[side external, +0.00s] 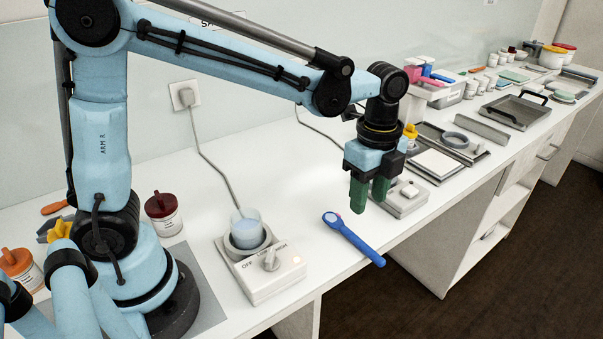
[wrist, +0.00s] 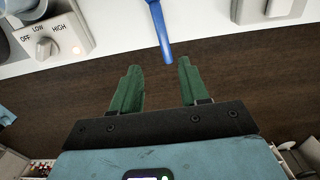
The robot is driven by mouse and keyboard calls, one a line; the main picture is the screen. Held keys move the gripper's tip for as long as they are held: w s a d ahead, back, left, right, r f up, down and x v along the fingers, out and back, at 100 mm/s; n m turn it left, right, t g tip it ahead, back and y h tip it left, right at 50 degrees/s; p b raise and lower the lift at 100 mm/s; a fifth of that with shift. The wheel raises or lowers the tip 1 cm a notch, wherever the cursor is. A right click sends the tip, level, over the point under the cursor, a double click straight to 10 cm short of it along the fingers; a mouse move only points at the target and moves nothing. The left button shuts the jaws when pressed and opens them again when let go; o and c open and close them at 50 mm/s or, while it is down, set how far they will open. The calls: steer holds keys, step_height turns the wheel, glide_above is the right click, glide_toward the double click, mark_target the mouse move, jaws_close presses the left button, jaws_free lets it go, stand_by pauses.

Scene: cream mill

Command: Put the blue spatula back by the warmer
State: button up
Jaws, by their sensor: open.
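The blue spatula (side external: 352,237) lies flat on the white counter, its round head toward the wall and its handle end sticking out past the front edge. The warmer (side external: 268,275), a white box with an OFF/LOW/HIGH knob and a lit lamp, stands left of it with a beaker of pale blue liquid (side external: 246,227) on its plate. My gripper (side external: 369,195), with green fingers, is open and empty above the counter, right of the spatula. In the wrist view the spatula handle (wrist: 160,30) shows beyond and between my fingertips (wrist: 159,68); the warmer (wrist: 60,35) is at upper left.
A second white device with a knob (side external: 403,197) stands behind and right of my gripper. A red-lidded jar (side external: 163,214) is left of the warmer. Trays and containers line the far counter. The counter around the spatula is clear; the dark floor lies beyond the edge.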

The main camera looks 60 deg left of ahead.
steer(key=s+a+r+n+t, duration=0.2)
steer(key=s+a+n+t, duration=0.5)
steer(key=n, duration=1.1)
steer(key=shift+s+a, duration=1.05)
steer(key=shift+a, duration=0.45)
steer(key=shift+r, duration=0.1)
